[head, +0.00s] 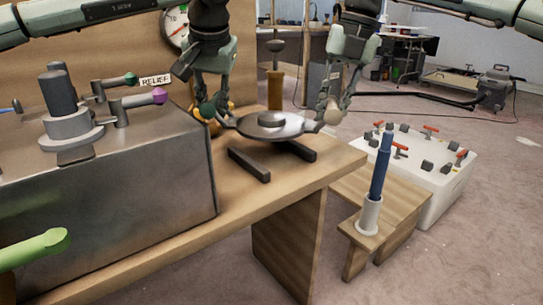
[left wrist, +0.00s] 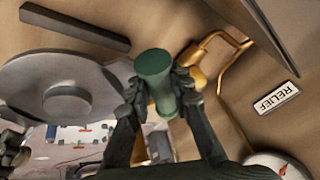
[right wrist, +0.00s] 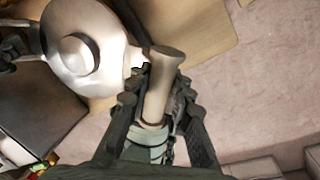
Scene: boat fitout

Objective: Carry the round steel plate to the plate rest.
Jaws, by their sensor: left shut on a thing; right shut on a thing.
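The round steel plate (head: 271,125), a grey disc with a raised dark hub, is held level between my two grippers near the bench's right end. It has a green grip (left wrist: 153,70) on one side and a beige grip (right wrist: 160,88) on the other. My left gripper (head: 209,108) is shut on the green grip; my right gripper (head: 331,112) is shut on the beige grip. Two dark bars, apparently the plate rest (head: 249,165), lie on the bench below and in front of the plate. I cannot tell whether the plate touches them.
Brass piping (left wrist: 222,65) runs close to my left gripper. A low wooden step (head: 400,200) with a blue rod (head: 381,170) and a white box (head: 440,185) stand right.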

